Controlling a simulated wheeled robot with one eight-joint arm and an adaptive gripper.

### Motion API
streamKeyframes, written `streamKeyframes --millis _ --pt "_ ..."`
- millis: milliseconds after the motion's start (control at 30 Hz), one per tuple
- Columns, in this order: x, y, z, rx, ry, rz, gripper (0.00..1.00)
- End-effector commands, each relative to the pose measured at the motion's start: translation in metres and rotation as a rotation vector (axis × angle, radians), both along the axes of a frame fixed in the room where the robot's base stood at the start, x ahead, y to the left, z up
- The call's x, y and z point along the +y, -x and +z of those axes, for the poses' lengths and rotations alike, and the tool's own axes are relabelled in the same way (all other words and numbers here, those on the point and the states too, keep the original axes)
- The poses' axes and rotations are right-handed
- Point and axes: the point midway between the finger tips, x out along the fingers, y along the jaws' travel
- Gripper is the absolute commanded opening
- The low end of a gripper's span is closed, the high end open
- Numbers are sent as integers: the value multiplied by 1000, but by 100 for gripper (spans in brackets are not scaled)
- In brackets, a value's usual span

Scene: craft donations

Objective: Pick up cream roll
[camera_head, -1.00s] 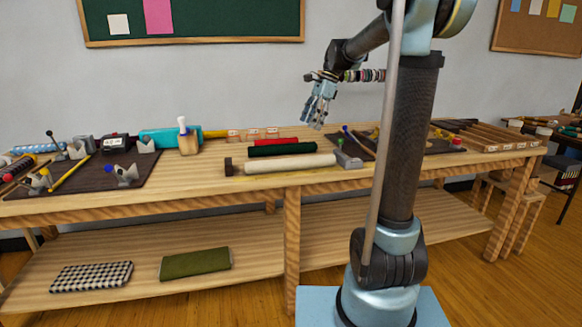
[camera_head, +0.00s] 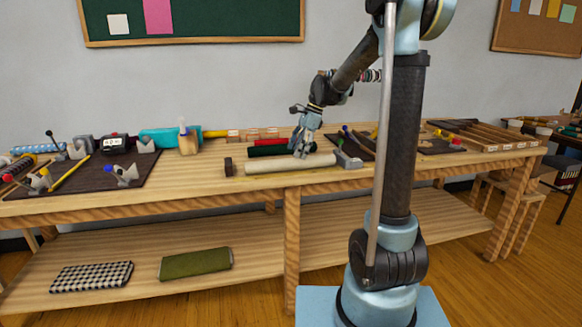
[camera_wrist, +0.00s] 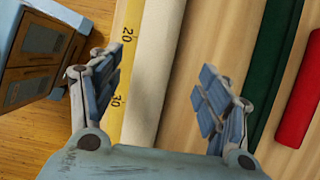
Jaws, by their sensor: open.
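The cream roll (camera_head: 275,165) lies lengthwise near the front of the wooden workbench, in front of a green roll and a red roll. In the wrist view the cream roll (camera_wrist: 155,75) runs between my spread fingers, nearer the left finger. My gripper (camera_head: 302,153) is over the right part of the cream roll, pointing down. In the wrist view my gripper (camera_wrist: 165,95) is open with nothing held. I cannot tell how high the fingertips are above the roll.
The green roll (camera_wrist: 272,65) and red roll (camera_wrist: 302,100) lie behind the cream roll. A yellow measuring strip (camera_wrist: 122,60) runs along its front side. Dark block (camera_head: 229,167) and grey fixture (camera_head: 348,160) stand at its ends. Dark mats with tools lie on both sides.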

Motion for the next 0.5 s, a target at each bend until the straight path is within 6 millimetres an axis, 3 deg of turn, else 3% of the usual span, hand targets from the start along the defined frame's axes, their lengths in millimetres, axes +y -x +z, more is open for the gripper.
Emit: streamKeyframes --millis 500 --pt "20 11 -46 -1 0 1 70"
